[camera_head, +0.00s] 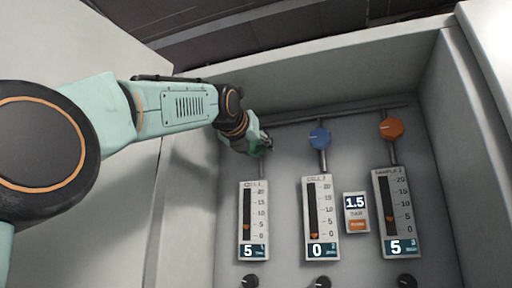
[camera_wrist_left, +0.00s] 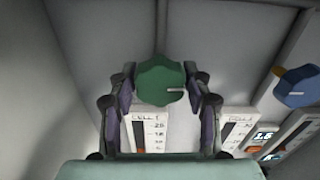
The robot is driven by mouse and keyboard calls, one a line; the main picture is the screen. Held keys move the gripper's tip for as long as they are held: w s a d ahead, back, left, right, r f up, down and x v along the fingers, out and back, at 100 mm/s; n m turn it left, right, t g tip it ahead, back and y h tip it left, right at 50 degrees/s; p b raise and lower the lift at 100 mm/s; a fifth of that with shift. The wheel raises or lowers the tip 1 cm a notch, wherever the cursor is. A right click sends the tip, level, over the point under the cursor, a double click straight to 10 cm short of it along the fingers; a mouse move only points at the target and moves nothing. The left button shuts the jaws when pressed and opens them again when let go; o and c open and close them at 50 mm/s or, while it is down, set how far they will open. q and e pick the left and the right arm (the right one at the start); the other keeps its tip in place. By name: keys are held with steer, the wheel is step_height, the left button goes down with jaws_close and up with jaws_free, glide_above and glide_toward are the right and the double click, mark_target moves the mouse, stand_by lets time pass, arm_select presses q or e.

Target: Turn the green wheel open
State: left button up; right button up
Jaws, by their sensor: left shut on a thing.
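The green wheel (camera_wrist_left: 158,82) sits between the two fingers of my left gripper (camera_wrist_left: 160,88) in the left wrist view. A pale mark on the wheel points to the right there. My left gripper is shut on the wheel. In the head view the left gripper (camera_head: 262,145) covers most of the green wheel (camera_head: 259,148), at the top of the leftmost gauge. That gauge (camera_head: 253,219) shows 5 on its display. My right gripper is not in view.
A blue wheel (camera_head: 319,138) and an orange wheel (camera_head: 391,129) stand to the right on the same panel. The middle gauge (camera_head: 321,217) reads 0 and the right gauge (camera_head: 397,213) reads 5. A small display (camera_head: 356,212) reads 1.5. Black knobs line the bottom. Recess walls enclose the panel.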

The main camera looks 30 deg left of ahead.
arm_select(q)
steer(key=shift+w+f+m, duration=0.1)
steer(key=shift+f+m, duration=0.25)
steer(key=shift+m, duration=0.15)
steer(key=o, duration=1.2)
steer(key=shift+s+r, duration=0.2)
steer(key=shift+r, duration=0.05)
steer(key=shift+c, duration=0.2)
steer(key=shift+r, duration=0.1)
